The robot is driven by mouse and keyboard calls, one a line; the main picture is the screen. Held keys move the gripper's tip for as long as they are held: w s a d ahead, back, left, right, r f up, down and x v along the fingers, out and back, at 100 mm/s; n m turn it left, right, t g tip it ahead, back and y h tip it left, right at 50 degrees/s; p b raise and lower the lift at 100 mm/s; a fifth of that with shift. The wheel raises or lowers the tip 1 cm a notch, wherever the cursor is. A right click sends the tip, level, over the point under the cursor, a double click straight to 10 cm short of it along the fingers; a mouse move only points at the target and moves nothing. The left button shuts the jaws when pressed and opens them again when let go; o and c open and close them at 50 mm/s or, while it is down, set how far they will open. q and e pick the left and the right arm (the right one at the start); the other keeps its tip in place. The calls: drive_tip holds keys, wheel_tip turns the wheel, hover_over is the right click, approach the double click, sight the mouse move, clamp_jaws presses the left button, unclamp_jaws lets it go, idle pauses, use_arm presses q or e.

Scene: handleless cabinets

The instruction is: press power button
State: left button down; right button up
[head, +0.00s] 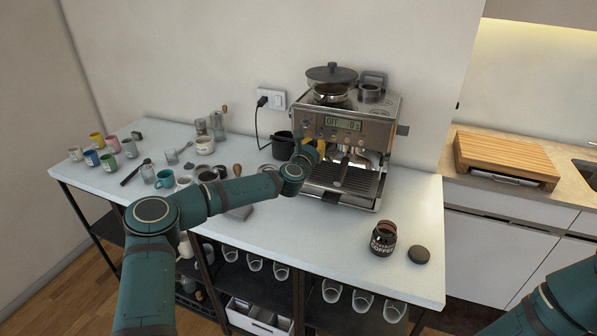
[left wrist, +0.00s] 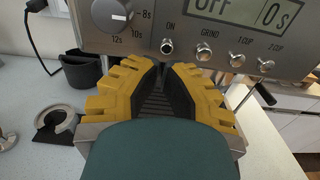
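The espresso machine (head: 378,130) stands at the back right of the white table, its display (head: 343,123) reading OFF. My left gripper (head: 312,148) is in front of the panel's left part. In the left wrist view, its yellow fingertips (left wrist: 163,66) come together just below the ON button and hold nothing. I cannot tell that they touch the panel. Part of my right arm shows at the lower right; its gripper is out of view.
GRIND, 1 CUP and 2 CUP buttons (left wrist: 237,59) line the panel to the right. A black container (head: 283,146) stands left of the machine. Cups and glasses (head: 110,164) fill the table's left.

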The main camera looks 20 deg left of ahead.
use_arm(q)
drive_tip(key=s, duration=1)
drive_tip(key=shift+s+a+f+b, duration=0.15)
drive_tip(key=shift+s+a+b, duration=0.1)
drive_tip(key=shift+b, duration=0.2)
drive_tip(key=shift+f, duration=0.1)
